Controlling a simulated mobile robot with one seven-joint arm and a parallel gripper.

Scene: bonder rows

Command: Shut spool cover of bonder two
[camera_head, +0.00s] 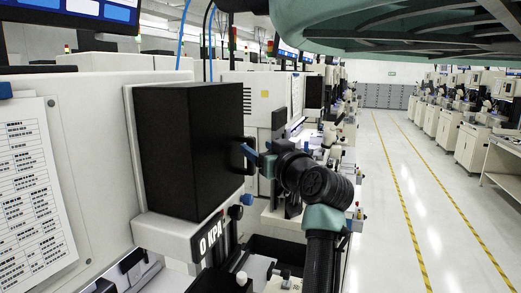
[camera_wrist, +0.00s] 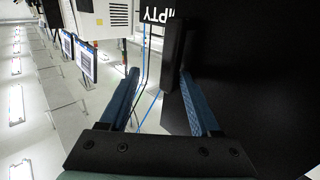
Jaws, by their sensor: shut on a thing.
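The spool cover (camera_head: 190,150) is a large black box on the front of the white bonder at the left in the head view. Its black side fills the right of the wrist view (camera_wrist: 265,80). A black handle (camera_head: 240,172) stands on the cover's right edge. My gripper (camera_head: 252,155) is at this handle, its blue fingers shut on it. In the wrist view the handle is a dark bar (camera_wrist: 177,75) between the fingers of my gripper (camera_wrist: 160,85), close to the right one. The handle's contact with the left finger is not clear. The cover looks upright against the white panel.
A printed sheet (camera_head: 32,190) is on the white panel at the left. A small sign (camera_head: 208,238) and blue knobs sit below the cover. More bonders stand behind, with another row (camera_head: 470,125) at right. The aisle floor (camera_head: 410,180) between is clear.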

